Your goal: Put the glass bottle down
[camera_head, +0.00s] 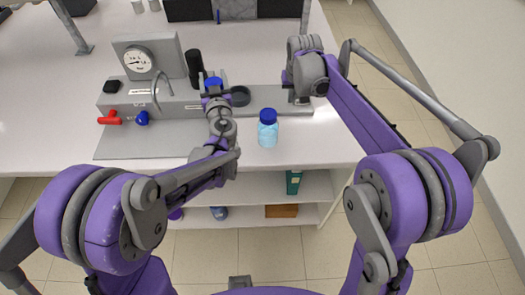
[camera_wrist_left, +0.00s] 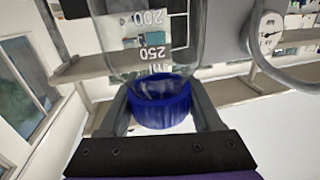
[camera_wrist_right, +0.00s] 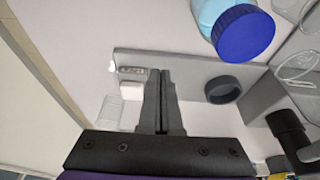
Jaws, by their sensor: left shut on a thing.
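My left gripper (camera_head: 213,92) is shut on the blue cap (camera_wrist_left: 160,104) of a clear glass bottle (camera_wrist_left: 155,40) with white graduation marks. The cap sits between both fingers in the left wrist view; the bottle's far end is out of that view. In the head view the blue cap (camera_head: 213,81) shows at the gripper, over the rig, and the arm hides most of the glass. I cannot tell whether the bottle touches anything. My right gripper (camera_wrist_right: 161,100) is shut and empty, above the right end of the rig's base plate.
A bottle of light blue liquid (camera_head: 268,132) with a blue cap stands near the table's front edge. The rig has a gauge (camera_head: 138,60), a red valve handle (camera_head: 110,118) and a dark round ring (camera_head: 240,96). The table (camera_head: 50,90) is clear at left.

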